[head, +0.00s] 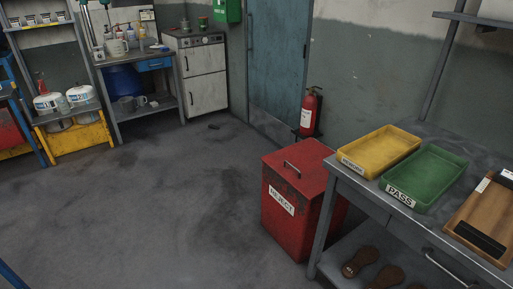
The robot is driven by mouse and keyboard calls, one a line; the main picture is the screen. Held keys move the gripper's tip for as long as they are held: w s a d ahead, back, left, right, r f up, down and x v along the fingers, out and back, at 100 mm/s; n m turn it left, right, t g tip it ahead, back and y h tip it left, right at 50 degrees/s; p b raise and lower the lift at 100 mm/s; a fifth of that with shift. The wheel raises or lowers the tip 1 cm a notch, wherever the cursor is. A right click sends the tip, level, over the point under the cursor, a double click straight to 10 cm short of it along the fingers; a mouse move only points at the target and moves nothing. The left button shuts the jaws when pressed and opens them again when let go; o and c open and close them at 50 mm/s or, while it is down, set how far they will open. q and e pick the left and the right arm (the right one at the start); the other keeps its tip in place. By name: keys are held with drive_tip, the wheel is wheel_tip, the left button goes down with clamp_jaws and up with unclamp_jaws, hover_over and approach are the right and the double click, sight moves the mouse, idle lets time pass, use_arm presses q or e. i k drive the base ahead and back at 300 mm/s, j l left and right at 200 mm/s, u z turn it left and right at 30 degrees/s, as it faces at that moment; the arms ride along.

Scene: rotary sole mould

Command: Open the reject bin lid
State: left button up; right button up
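The red reject bin (290,215) stands on the floor right of the picture's middle, against the left end of a grey workbench. A white label on its front reads REJECT. Its flat red lid (311,163) lies closed on top and has a metal bar handle (292,170) near the left edge. The bin's right side is partly hidden behind the bench leg. Neither of my grippers shows in the head view.
The workbench (337,181) holds a yellow tray (391,144), a green PASS tray (436,172) and a wooden board (485,215). Brown soles (360,261) lie on its lower shelf. A fire extinguisher (309,112) hangs behind the bin. The floor left of the bin is clear.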

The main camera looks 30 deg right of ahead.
sight(299, 164)
drive_tip(key=i+z, duration=0.4)
drive_tip(key=i+j+z, duration=0.25)
drive_tip(key=i+z, duration=0.2)
drive_tip(key=i+j+z, duration=0.4)
drive_tip(key=i+l, duration=0.05)
